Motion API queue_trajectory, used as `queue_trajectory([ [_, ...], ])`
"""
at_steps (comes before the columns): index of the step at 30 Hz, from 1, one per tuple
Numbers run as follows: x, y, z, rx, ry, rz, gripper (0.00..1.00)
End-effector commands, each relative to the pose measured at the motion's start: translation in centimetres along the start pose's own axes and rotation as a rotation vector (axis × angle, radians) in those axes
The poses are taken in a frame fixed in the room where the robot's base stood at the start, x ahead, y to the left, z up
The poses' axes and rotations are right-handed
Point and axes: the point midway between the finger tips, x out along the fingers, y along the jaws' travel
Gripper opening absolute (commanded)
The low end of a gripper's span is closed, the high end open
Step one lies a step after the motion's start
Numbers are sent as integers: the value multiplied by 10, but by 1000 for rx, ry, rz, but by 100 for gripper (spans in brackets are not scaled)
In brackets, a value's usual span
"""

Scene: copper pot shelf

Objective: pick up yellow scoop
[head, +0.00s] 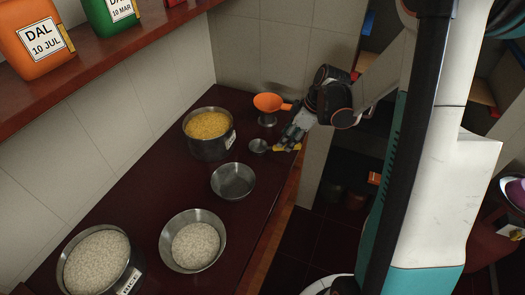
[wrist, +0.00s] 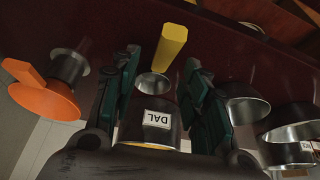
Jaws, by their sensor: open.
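The yellow scoop has a small metal bowl and a yellow handle (head: 290,148). It is on the dark counter near its right edge, with the bowl to the left in the head view. In the wrist view its yellow handle (wrist: 172,45) shows between my two fingers, and its metal cup (wrist: 153,86) lies just below the handle. My gripper (head: 291,139) is open and close to the handle, covering part of it in the head view. In the wrist view my gripper's fingers (wrist: 162,65) stand on both sides of the handle, with gaps visible. I cannot tell the exact height gap.
An orange funnel-like item (head: 267,102) stands behind the scoop, near my gripper. A DAL pot (head: 212,150) stands to the left. An empty metal bowl (head: 233,182), a rice bowl (head: 180,262) and a rice pot (head: 70,285) stand nearer. A shelf (head: 130,45) overhangs the counter's left side.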

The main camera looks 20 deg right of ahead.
Motion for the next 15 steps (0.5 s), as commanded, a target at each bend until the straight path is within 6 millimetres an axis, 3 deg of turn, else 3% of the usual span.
queue_trajectory([
  [9,43,-2,2,-1,0,0,42],
  [15,50,-2,1,0,0,1,42],
])
